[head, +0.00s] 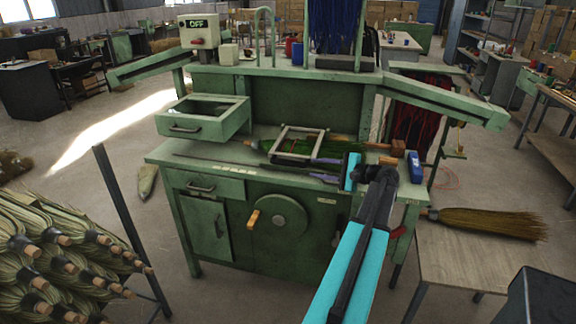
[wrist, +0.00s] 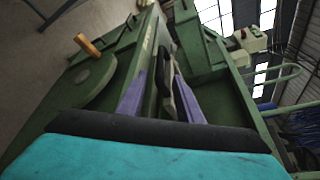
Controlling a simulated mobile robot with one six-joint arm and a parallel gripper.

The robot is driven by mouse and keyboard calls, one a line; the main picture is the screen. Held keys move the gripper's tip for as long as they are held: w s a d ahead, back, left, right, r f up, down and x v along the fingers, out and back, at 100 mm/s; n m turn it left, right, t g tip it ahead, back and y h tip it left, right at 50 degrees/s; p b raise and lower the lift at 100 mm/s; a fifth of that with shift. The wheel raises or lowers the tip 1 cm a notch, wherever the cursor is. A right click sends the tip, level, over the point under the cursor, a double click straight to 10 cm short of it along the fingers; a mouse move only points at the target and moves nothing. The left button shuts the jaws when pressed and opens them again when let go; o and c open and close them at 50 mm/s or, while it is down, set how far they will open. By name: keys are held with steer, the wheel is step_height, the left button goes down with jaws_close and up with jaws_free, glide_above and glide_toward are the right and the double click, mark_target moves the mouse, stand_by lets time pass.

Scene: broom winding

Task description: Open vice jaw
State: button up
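A grey rectangular frame that looks like the vice (head: 290,157) lies on the green workbench (head: 195,157), with green material inside and under it. My gripper (head: 312,168) reaches in from the right, low over the bench top, with its two purple fingers apart. In the wrist view the fingers of my gripper (wrist: 160,75) also stand apart. A grey-beige bar (wrist: 167,82), likely part of the vice, shows between them. I cannot tell whether a finger touches it. My arm hides part of the bench's right end.
A round green disc (head: 277,217) with an orange handle (head: 253,219) is on the bench front. An open drawer (head: 203,117) juts out at left. A blue object (head: 415,167) stands at the right end. A broom (head: 487,222) lies at right; broom heads (head: 55,255) fill the lower left.

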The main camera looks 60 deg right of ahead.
mark_target(294, 165)
stand_by(0.4)
steer(key=p+x, duration=0.3)
steer(key=x, duration=1)
steer(key=shift+w+f+p, duration=0.15)
steer(key=shift+w+p, duration=0.15)
steer(key=shift+w, duration=0.05)
steer(key=shift+c, duration=0.5)
jaws_close()
